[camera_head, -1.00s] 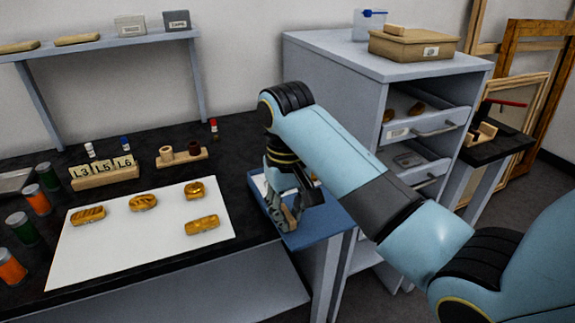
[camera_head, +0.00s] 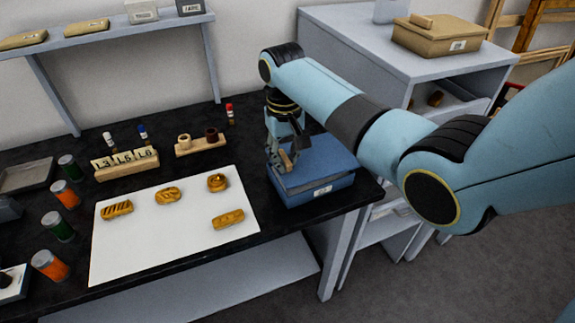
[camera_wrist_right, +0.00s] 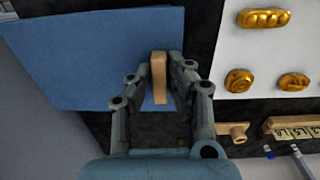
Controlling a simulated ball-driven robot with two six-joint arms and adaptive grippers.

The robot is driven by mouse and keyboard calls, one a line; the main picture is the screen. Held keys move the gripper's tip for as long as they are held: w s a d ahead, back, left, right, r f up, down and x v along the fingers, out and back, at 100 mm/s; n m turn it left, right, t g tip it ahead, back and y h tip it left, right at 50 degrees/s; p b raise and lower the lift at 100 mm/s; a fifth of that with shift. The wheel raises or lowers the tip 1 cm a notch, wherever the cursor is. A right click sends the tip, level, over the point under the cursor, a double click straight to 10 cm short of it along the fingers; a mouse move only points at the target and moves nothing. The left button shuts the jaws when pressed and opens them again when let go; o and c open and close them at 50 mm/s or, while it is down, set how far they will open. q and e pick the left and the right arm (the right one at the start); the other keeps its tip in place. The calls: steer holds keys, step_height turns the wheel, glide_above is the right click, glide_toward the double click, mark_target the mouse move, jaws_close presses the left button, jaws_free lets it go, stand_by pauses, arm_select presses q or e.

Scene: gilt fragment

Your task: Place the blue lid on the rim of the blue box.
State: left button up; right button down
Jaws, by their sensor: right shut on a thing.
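The blue box (camera_head: 322,195) stands at the right end of the black table, with a small label on its front. The blue lid (camera_head: 325,160) lies over the top of the box; whether it rests fully on the rim cannot be told. My right gripper (camera_head: 284,162) is at the left side of the lid, shut on its light wooden handle. In the right wrist view the handle (camera_wrist_right: 158,77) stands between the fingertips of my right gripper (camera_wrist_right: 160,75), with the lid (camera_wrist_right: 90,60) spread beneath. The gripper and arm hide part of the lid's far side. My left gripper is not in view.
A white sheet (camera_head: 150,240) with several gilt pieces lies left of the box. Behind it are a letter-tile rack (camera_head: 127,165) and a small wooden holder (camera_head: 201,146). Several jars line the left. A grey cabinet (camera_head: 350,40) stands close behind my right arm.

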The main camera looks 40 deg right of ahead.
step_height(320, 180, down, 3)
steer(key=shift+r, duration=0.1)
steer(key=shift+f, duration=0.35)
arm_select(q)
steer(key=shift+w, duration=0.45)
arm_select(e)
steer(key=c, duration=1.3)
jaws_free()
steer(key=shift+o, duration=0.2)
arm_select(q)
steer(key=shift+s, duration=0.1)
arm_select(e)
step_height(320, 180, up, 12)
steer(key=shift+a, duration=0.1)
